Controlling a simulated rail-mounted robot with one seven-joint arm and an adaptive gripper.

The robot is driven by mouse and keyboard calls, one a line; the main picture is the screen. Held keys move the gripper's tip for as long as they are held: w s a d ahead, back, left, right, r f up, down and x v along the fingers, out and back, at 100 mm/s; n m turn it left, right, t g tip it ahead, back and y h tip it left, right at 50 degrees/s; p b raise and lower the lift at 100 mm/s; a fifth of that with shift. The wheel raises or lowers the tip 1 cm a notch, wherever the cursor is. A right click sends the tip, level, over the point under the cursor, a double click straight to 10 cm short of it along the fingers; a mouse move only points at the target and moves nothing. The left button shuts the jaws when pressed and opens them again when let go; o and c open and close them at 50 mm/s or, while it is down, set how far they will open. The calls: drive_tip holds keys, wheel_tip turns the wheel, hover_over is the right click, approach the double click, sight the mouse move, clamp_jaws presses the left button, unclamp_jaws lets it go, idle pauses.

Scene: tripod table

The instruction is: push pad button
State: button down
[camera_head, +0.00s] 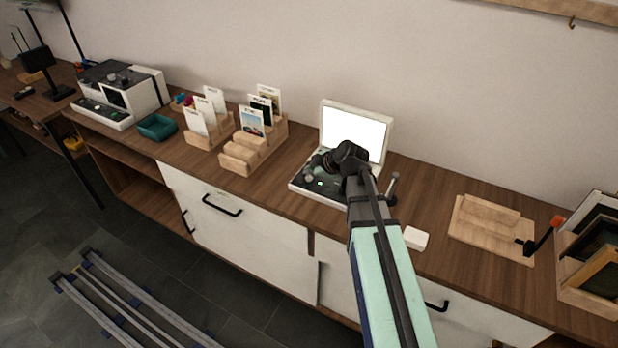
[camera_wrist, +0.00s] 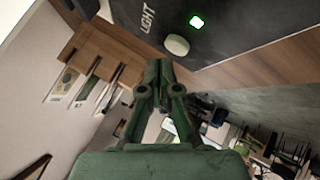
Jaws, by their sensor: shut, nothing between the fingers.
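The pad is a pale open case with a bright lit screen (camera_head: 353,133) standing at its back. A dark control panel (camera_head: 309,185) lies in front of the screen and carries a glowing green light (camera_head: 319,183). My gripper (camera_head: 325,163) is over the panel, in front of the screen, and hides part of both. In the wrist view my gripper (camera_wrist: 158,66) is shut and empty, its tips near the oval button. Contact cannot be told.
Wooden card holders (camera_head: 236,157) stand left of the pad, with a teal tray (camera_head: 157,127) and a white machine (camera_head: 120,95) beyond. To the right are a small white block (camera_head: 416,238), a wooden stand (camera_head: 478,232), a red-tipped lever (camera_head: 556,222) and a box of frames (camera_head: 590,262).

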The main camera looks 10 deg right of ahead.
sight(310, 179)
drive_tip(key=shift+r, duration=0.15)
drive_tip(key=shift+r+p, duration=1.2)
drive_tip(key=shift+r, duration=1.7)
drive_tip(key=shift+a+f, duration=0.1)
